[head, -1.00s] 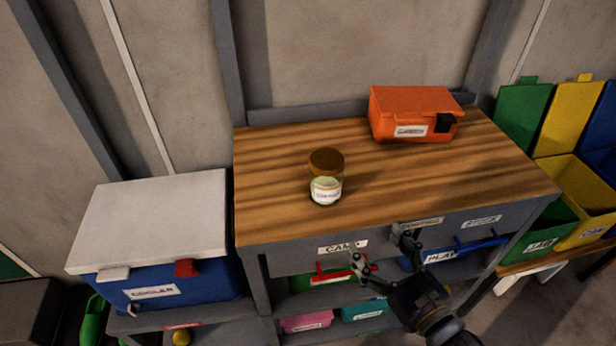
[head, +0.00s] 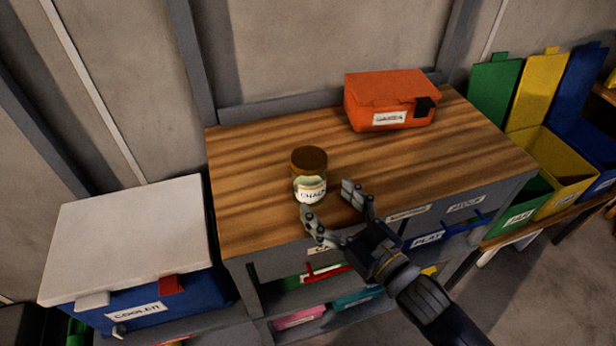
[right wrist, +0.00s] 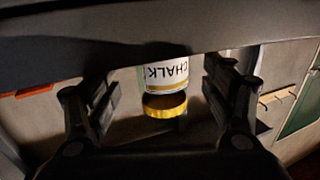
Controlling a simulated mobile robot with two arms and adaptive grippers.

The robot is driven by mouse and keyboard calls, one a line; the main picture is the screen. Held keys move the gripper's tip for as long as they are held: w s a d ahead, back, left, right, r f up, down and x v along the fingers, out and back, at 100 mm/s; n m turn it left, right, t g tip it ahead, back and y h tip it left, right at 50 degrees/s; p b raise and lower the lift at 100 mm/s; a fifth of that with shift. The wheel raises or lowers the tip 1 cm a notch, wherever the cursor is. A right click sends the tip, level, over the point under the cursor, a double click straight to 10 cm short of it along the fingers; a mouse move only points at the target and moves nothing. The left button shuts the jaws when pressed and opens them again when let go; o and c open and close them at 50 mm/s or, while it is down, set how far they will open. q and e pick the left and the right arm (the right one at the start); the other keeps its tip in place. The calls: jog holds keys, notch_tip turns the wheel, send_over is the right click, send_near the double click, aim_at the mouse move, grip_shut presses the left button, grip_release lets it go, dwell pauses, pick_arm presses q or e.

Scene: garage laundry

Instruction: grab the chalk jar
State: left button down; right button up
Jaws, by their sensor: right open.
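The chalk jar (head: 309,177) stands upright on the wooden workbench top (head: 250,220), near its front edge. It is clear with a brown-gold lid and a white label reading CHALK. My right gripper (head: 329,207) is open and empty, just in front of the jar, with its fingers pointing toward it. In the right wrist view the jar (right wrist: 166,82) appears upside down, ahead and between the two spread fingers (right wrist: 162,98). Its base is hidden there by a dark part at the top. My left gripper is not in view.
An orange box (head: 390,100) sits at the back right of the bench. A blue cooler (head: 140,311) with a white lid stands to the left. Green and yellow bins (head: 560,190) stand to the right. Drawers and small boxes are under the bench top. Bench space left of the jar is clear.

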aim_at(308, 181)
jog(key=shift+x, duration=0.9)
jog(key=x, duration=0.3)
jog(key=p+x, duration=0.1)
jog(key=x, duration=0.1)
jog(key=shift+s+r, duration=0.1)
jog(key=shift+r, duration=0.3)
jog(key=shift+a+f, duration=0.1)
jog(key=shift+a, duration=0.05)
jog(key=c, duration=1.3)
